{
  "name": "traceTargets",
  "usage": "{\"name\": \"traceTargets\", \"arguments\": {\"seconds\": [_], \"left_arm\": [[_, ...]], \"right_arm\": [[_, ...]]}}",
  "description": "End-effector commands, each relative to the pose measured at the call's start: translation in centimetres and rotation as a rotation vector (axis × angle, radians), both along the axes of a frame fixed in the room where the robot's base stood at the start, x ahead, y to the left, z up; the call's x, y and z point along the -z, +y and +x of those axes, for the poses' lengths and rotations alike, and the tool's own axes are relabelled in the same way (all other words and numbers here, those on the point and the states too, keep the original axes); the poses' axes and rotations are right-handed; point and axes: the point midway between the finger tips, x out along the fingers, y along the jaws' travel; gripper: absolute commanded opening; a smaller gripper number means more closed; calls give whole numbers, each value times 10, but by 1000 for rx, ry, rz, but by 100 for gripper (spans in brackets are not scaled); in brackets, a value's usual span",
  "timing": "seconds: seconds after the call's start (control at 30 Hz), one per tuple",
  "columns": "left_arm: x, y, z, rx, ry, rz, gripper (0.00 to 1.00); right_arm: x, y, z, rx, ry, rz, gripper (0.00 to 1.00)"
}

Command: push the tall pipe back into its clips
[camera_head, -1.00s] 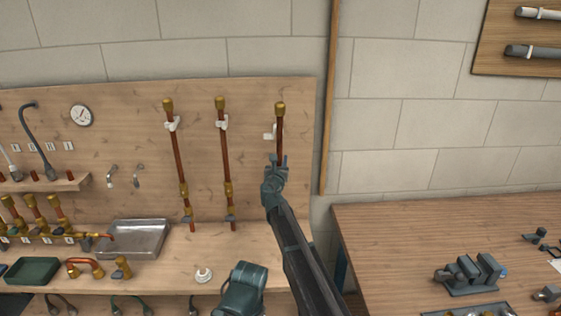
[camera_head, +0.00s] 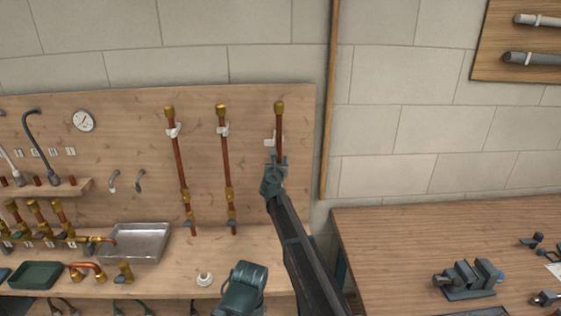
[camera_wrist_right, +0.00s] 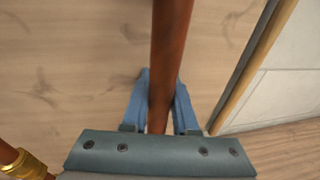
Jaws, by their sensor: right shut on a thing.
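The tall copper pipe (camera_head: 279,130) with a brass top stands nearly upright in front of the right end of the wooden board. My right gripper (camera_head: 275,163) is shut on it below the white clip (camera_head: 270,142). The clip shows just left of the pipe; whether the pipe sits in it or stands in front cannot be told. In the right wrist view the pipe (camera_wrist_right: 172,40) runs between the two blue fingers of the gripper (camera_wrist_right: 161,100). The pipe's lower part and any lower clip are hidden by my arm.
Two similar pipes (camera_head: 180,165) (camera_head: 227,165) stand in clips to the left. A metal tray (camera_head: 134,243), a green tray (camera_head: 34,275) and a white fitting (camera_head: 204,280) are on the bench. A wooden post (camera_head: 328,100) and a table with a vise (camera_head: 468,281) are at right.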

Motion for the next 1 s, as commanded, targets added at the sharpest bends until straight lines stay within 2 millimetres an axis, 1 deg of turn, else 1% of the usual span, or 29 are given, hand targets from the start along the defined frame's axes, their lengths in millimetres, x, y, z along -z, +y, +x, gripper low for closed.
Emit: {"name": "traceTargets", "arguments": {"seconds": [0.3,0.33,0.47,0.5,0.83,1.0], "left_arm": [[0,0,0,0,0,0,50],[0,0,0,0,0,0,50],[0,0,0,0,0,0,50],[0,0,0,0,0,0,50],[-1,0,0,0,0,0,50],[-2,0,0,0,0,0,50]], "right_arm": [[0,0,1,-1,4,-1,0],[0,0,1,-1,4,-1,31],[0,0,1,-1,3,-1,54],[0,0,1,-1,3,-1,57],[0,0,0,-1,3,-1,57],[-2,2,-12,-2,3,-1,57]]}}
